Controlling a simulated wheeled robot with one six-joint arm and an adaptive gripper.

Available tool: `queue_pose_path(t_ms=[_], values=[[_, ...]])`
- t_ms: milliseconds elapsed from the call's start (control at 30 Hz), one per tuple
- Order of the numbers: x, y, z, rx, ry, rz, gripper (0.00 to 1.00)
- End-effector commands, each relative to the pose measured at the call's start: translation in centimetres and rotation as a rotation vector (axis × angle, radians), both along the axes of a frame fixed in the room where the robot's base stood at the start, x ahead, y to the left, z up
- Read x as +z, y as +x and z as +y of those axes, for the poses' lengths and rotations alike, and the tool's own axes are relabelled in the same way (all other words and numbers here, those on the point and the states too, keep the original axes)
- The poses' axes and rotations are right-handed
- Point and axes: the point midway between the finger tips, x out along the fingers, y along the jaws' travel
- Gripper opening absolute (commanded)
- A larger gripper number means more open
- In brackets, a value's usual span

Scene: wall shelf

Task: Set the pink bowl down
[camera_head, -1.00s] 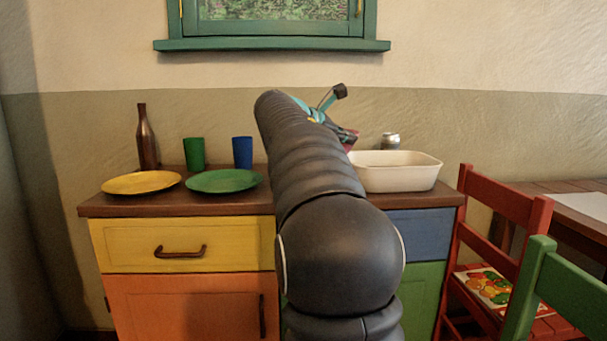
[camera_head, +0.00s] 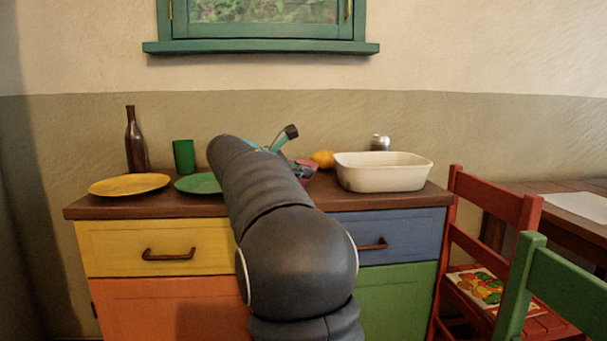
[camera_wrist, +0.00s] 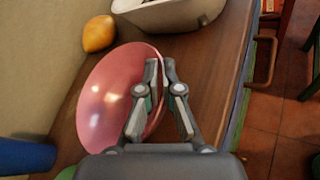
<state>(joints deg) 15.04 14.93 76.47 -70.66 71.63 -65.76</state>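The pink bowl (camera_wrist: 105,100) fills the left middle of the wrist view, tilted, with its shiny inside showing. My gripper (camera_wrist: 161,68) has one finger on each side of the bowl's near-right rim and is shut on it. In the head view my arm hides most of the bowl; a small pink part (camera_head: 312,170) shows beside the gripper, low over the wooden counter top (camera_head: 400,199). I cannot tell whether the bowl touches the counter.
A yellow fruit (camera_wrist: 99,34) lies just beyond the bowl. A blue cup (camera_wrist: 25,156) is close on the left. A green plate (camera_head: 198,184), yellow plate (camera_head: 130,185), green cup (camera_head: 184,156) and bottle (camera_head: 135,140) stand further left.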

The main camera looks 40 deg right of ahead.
Motion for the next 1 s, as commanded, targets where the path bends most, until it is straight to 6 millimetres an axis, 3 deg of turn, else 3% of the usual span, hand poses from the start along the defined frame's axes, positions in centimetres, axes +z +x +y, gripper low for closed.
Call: queue_pose_path(t_ms=[267,400,767,1000], values=[[-0.1,0.0,0.0,-0.001,-0.001,-0.001,0.00],[-0.1,0.0,0.0,0.000,0.000,0.000,0.31],[0.3,0.0,0.1,0.000,0.000,-0.002,0.31],[1.4,-0.2,3.6,0.004,0.000,-0.001,0.31]])
